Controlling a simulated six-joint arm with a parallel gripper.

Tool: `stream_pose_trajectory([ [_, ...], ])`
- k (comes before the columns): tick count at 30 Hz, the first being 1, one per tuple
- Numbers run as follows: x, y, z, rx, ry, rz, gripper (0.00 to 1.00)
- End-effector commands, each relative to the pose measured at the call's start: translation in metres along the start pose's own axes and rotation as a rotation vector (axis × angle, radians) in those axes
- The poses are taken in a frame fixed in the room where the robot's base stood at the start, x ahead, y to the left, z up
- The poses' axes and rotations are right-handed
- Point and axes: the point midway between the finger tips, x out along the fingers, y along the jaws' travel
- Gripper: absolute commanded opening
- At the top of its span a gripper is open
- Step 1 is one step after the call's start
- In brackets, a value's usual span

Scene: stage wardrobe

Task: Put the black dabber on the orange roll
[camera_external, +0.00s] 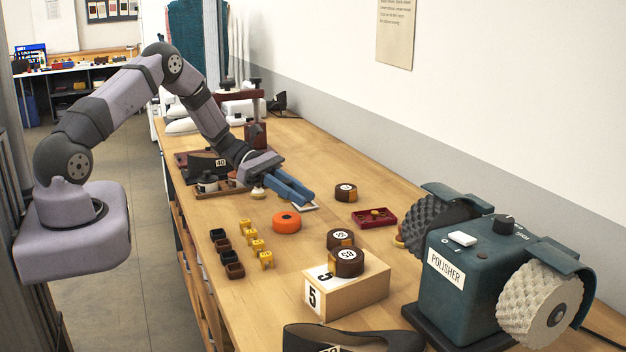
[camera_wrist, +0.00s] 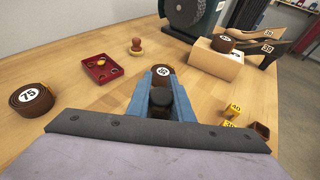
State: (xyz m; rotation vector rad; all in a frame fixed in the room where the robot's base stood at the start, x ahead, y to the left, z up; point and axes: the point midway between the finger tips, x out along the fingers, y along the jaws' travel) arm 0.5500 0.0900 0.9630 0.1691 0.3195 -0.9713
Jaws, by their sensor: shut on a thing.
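My gripper (camera_external: 292,190) reaches over the table with its blue fingers angled down. In the wrist view my gripper (camera_wrist: 162,88) is shut on the black dabber (camera_wrist: 181,105), whose dark rounded end shows between the fingers. The dabber's lower part is hidden, and I cannot make it out in the external view. The orange roll (camera_external: 286,222) lies flat on the table, just in front of my fingers in the external view. Its top looks bare, with a dark centre. It does not show in the wrist view.
Dark numbered rolls stand nearby, one on the table (camera_external: 346,192) and one on a wooden block (camera_external: 345,293). Small yellow stands (camera_external: 257,247) and dark cups (camera_external: 227,257) are left of it. A red tray (camera_external: 374,218) and the polisher (camera_external: 465,275) are at right.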

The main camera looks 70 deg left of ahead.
Motion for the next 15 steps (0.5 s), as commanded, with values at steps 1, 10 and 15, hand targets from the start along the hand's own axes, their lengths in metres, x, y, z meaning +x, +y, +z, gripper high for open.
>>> stream_pose_trajectory([
  [1, 0.001, 0.0, -0.002, 0.0, 0.0, 0.001, 0.0],
  [10, 0.004, 0.0, -0.011, -0.002, 0.0, 0.001, 0.0],
  [15, 0.011, 0.0, -0.029, -0.002, 0.0, 0.0, 0.0],
])
